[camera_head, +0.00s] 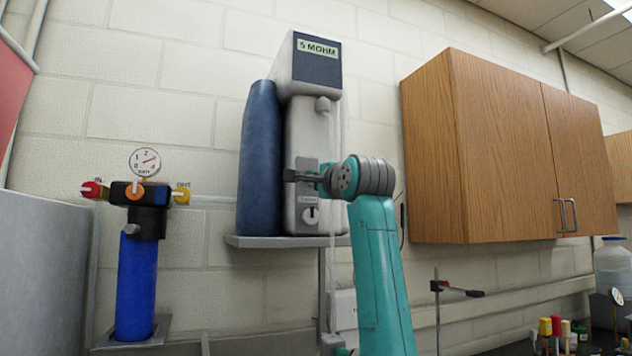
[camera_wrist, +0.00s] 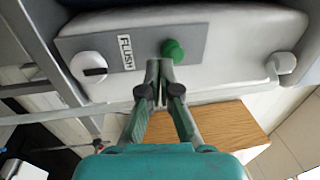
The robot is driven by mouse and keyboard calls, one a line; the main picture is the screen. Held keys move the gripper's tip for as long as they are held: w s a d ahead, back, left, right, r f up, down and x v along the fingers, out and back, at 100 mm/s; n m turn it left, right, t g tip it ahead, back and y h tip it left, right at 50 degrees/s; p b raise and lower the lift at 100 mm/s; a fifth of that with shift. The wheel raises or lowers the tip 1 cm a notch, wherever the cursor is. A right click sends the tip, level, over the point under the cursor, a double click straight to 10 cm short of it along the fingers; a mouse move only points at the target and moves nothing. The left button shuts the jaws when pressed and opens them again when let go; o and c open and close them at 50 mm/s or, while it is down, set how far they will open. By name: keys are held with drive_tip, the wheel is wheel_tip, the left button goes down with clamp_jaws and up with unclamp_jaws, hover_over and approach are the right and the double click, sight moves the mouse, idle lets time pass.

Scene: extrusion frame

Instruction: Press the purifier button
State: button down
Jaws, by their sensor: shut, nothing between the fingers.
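The purifier (camera_head: 308,120) is a pale grey unit marked "5 MOHM" on a shelf (camera_head: 285,241) against the wall. The wrist view shows its grey panel (camera_wrist: 198,42) with a round green button (camera_wrist: 173,50), a "FLUSH" label (camera_wrist: 125,52) and a white knob (camera_wrist: 90,68) with a dark slot. My gripper (camera_wrist: 157,66) is shut and empty, its tips at the lower left edge of the green button in that view. I cannot tell whether they touch it. In the head view my gripper (camera_head: 293,175) is in front of the panel and hides the button.
A dark blue cylinder (camera_head: 259,160) stands on the purifier's left. A blue filter (camera_head: 136,285) with a gauge and coloured valves is farther left. A wooden cabinet (camera_head: 500,150) hangs to the right. A clear tube (camera_head: 332,150) hangs near my wrist.

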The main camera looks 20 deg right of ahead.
drive_tip(key=s+d+f, duration=0.1)
drive_tip(key=s, duration=0.9)
drive_tip(key=shift+f, duration=0.15)
idle(0.4)
